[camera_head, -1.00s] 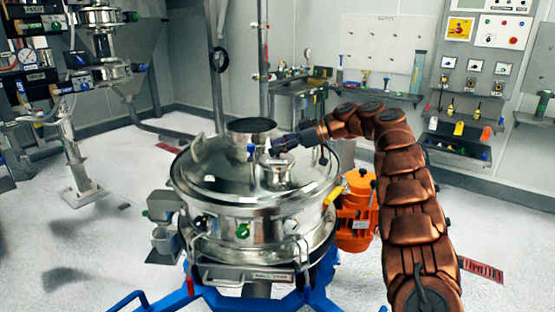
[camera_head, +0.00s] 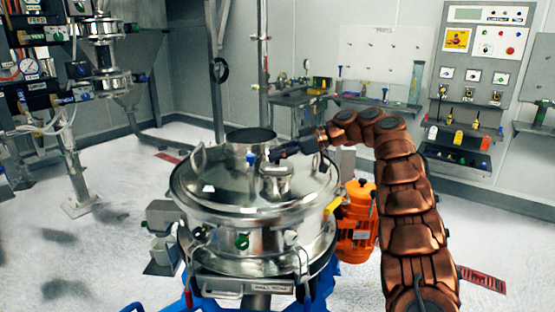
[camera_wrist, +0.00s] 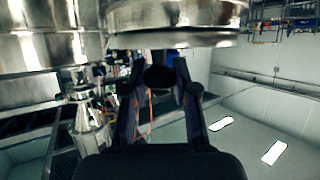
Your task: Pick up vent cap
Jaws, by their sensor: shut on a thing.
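The vent cap seems to be the short, round metal piece (camera_head: 276,180) on top of the shiny sifter lid (camera_head: 212,190). My gripper (camera_head: 275,156) is at the top of that piece, reaching in from the right. In the wrist view a shiny metal disc with a rim (camera_wrist: 175,40) fills the top, just beyond the fingertips. The two dark fingers (camera_wrist: 162,72) are closed in around a small dark part below the disc. The exact contact is too dark to make out. The cap looks level and I cannot see a gap under it.
A blue-topped fitting (camera_head: 251,157) stands on the lid just left of my gripper. An open metal port (camera_head: 250,135) rises behind it. An orange motor (camera_head: 357,215) is at the sifter's right. Wall panels and a bench (camera_head: 300,97) stand farther back.

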